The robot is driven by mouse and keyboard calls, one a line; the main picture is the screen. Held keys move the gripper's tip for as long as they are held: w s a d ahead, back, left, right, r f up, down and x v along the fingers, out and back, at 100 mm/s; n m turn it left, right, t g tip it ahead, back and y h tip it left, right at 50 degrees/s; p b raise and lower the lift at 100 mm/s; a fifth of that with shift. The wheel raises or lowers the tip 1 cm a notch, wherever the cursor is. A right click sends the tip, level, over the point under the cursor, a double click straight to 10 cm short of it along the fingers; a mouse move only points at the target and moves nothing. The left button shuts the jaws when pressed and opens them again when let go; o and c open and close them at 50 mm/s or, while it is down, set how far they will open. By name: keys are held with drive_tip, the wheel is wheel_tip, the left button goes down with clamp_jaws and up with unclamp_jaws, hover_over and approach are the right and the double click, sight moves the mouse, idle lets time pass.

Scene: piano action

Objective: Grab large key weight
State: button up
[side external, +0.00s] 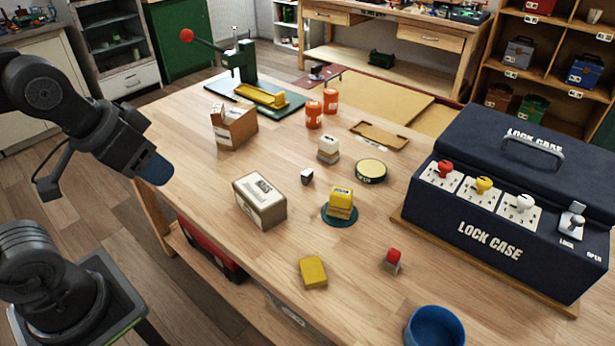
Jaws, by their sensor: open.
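No thing in the side external view is plainly marked as a key weight, so I cannot tell which one is the large key weight. A yellow block (341,198) sits stacked on a round blue-green disc (327,213) mid-table. A flat yellow block (313,272) lies nearer the front. A small red-topped grey block (392,262) stands to its right. A white-topped block (328,147) stands farther back. Two orange containers (314,115) stand behind it. My gripper (156,171) is open and empty at the left, apart from all of these; its fingers are hard to make out.
A dark lock case (490,247) with coloured knobs fills the right side. A white and brown box (259,203), an open carton (234,127), a round tin (370,170) and a blue bowl (434,327) stand on the table. A green press (243,62) stands at the back.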

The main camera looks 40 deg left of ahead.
drive_tip(key=shift+o, duration=0.4)
drive_tip(key=o, duration=0.3)
